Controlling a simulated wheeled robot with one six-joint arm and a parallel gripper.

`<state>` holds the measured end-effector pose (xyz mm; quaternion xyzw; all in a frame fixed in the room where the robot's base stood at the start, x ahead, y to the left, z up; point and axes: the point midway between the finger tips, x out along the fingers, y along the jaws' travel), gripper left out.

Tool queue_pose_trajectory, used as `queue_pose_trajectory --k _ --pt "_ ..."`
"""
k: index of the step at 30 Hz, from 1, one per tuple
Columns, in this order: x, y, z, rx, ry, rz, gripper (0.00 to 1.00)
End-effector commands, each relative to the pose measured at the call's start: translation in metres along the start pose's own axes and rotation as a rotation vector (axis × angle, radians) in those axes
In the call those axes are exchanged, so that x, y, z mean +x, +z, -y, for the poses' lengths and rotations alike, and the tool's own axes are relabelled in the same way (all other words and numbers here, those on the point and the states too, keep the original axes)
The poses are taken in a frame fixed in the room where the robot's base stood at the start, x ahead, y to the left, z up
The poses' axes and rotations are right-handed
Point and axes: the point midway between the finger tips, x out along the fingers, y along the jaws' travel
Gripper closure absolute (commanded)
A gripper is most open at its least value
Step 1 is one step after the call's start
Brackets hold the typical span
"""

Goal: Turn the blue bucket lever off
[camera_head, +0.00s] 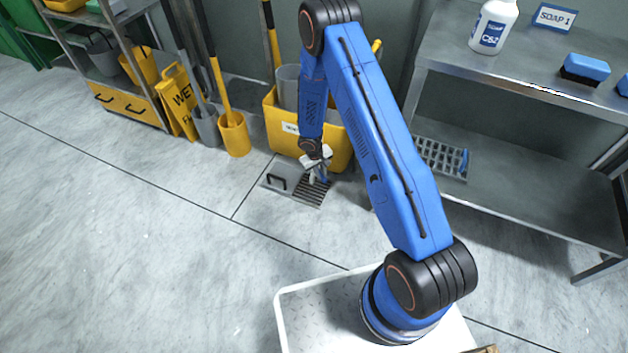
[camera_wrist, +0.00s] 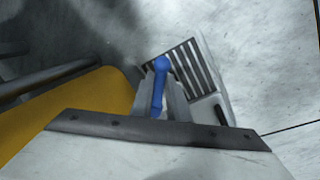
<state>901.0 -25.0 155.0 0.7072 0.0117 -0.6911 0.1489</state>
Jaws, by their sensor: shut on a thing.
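The blue lever (camera_wrist: 160,85) shows in the wrist view as a short rod with a round end. It lies between the grey fingers of my gripper (camera_wrist: 162,88), which is shut on it. The lever is by the yellow bucket (camera_wrist: 107,92), above the floor drain. In the head view my gripper (camera_head: 318,170) is low at the front of the yellow bucket (camera_head: 282,142), over the drain grate (camera_head: 308,192). Only a small bit of blue shows by the fingers there, and the lever's mount is hidden.
A metal shelf table (camera_head: 520,75) stands to the right, with a white bottle (camera_head: 493,25) and a blue brush (camera_head: 586,67) on top. A yellow wet-floor sign (camera_head: 180,102) and a slim yellow bucket (camera_head: 234,135) stand left. The floor in front is clear.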

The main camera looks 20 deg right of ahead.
Motion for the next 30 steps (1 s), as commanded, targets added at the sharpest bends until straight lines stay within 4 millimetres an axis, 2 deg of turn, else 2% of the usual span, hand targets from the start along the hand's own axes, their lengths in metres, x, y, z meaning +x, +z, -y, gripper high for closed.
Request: queue_pose_trajectory --k 3,12,21,30 --pt "0.003 -0.004 -0.016 -0.098 0.001 -0.019 1.0" --pt "0.006 -0.007 -0.034 -0.363 0.0 -0.071 1.0" --pt "0.009 -0.012 -0.044 -0.556 0.0 -0.11 1.0" --pt "0.009 -0.015 -0.049 -0.647 0.0 -0.128 1.0"
